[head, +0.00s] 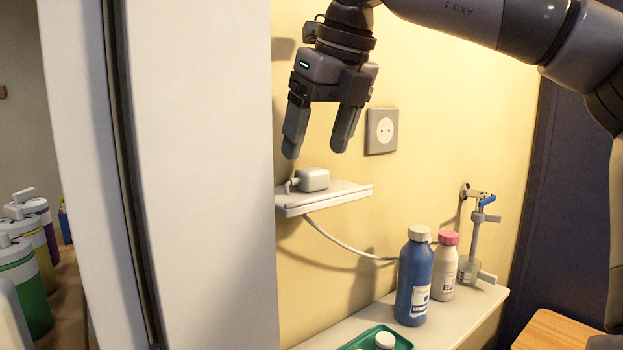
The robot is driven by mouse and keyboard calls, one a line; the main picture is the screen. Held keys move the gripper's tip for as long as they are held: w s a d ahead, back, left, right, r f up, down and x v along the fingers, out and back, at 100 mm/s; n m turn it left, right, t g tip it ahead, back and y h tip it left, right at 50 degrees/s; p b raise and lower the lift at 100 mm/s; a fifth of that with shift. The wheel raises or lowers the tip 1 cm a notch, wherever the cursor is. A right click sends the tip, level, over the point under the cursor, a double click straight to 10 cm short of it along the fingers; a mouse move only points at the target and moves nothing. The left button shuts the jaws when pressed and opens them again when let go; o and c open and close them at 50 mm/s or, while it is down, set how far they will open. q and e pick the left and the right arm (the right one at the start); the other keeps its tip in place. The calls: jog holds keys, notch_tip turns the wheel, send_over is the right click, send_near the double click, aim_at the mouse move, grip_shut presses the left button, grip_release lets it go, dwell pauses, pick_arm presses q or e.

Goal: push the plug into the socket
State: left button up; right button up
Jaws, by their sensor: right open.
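The plug (314,179) is a small white block with a white cord. It lies on a small white wall shelf (338,193). The socket (382,131) is a grey square plate with a round white face and two holes, on the yellow wall to the right of and above the plug. My right gripper (317,148) points down above the plug, its two fingers spread with nothing between them. It is apart from the plug and left of the socket. My left gripper is not in view.
The cord (345,245) hangs below the shelf. A blue bottle (414,276), a pink-capped bottle (445,266) and a green tray (378,338) stand on the ledge. A valve with a blue handle (486,201) is at right. A white panel (205,175) stands close at left.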

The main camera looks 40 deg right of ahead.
aim_at(312, 169)
jog(key=x, duration=0.4)
jog(key=shift+s+f, duration=0.1)
jog(key=shift+s, duration=0.1)
jog(key=shift+d, duration=0.1)
jog(key=c, duration=1.1)
jog(key=shift+s+r, duration=0.2)
jog(key=shift+r, duration=0.25)
jog(key=r, duration=0.6)
jog(key=shift+s+r, duration=0.1)
jog(key=shift+s, duration=0.3)
jog(key=s+b, duration=0.1)
jog(key=s, duration=0.5)
jog(key=s+a+b, duration=0.1)
jog(key=s+b, duration=0.1)
jog(key=s, duration=0.4)
jog(key=s+a+b, duration=0.1)
jog(key=s, duration=0.5)
jog(key=shift+s+a+b, duration=0.15)
jog(key=shift+s+b, duration=0.25)
